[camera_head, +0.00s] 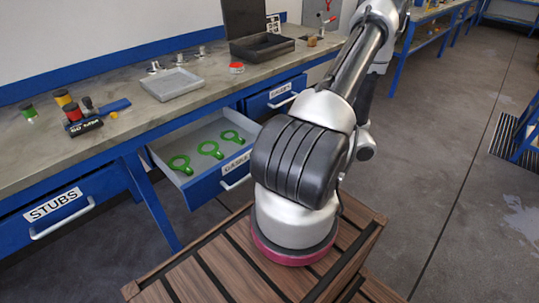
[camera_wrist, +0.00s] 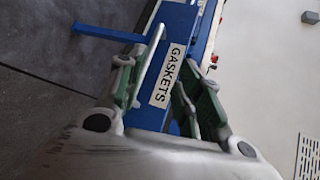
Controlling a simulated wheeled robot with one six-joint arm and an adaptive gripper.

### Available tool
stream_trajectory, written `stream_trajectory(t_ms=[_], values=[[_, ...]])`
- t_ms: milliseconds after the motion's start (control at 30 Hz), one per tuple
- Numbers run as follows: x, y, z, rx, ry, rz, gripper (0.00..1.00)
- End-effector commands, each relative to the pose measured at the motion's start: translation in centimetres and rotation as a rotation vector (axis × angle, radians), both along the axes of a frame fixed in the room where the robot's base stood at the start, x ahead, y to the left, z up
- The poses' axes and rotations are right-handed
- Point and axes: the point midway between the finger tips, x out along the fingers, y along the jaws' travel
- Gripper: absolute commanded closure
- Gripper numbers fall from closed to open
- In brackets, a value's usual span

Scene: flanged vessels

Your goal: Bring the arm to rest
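My arm (camera_head: 300,150) rises from its base and reaches up and away past the top edge of the head view, so my gripper is out of sight there. In the wrist view my gripper (camera_wrist: 158,68) is open. Its two green-padded fingers stand apart with nothing seen held between them. Beyond the gap, apparently at a distance, is a blue drawer front with a white GASKETS label (camera_wrist: 167,75).
A blue-framed workbench (camera_head: 110,125) runs along the left. Its open drawer (camera_head: 186,190) holds three green ring-shaped gaskets (camera_head: 210,149). A grey tray (camera_head: 172,84) and an open dark case (camera_head: 262,50) stand on top. Clear floor (camera_head: 450,130) lies to the right.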

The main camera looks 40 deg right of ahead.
Motion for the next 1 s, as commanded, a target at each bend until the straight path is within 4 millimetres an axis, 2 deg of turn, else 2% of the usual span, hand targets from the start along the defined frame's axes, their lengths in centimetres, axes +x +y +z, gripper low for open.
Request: stream_trajectory(t_ms=[267,367,467,567,800,1000], values=[[0.1,0.0,0.1,-0.002,0.002,0.006,0.65],[0.4,0.1,1.3,-0.022,0.020,0.051,0.65],[1.2,0.5,3.9,-0.070,0.063,0.149,0.65],[2.0,1.4,7.5,-0.149,0.130,0.281,0.65],[3.2,4.6,16.1,-0.416,0.278,0.541,0.65],[3.2,7.5,22.4,-0.696,0.333,0.657,0.65]])
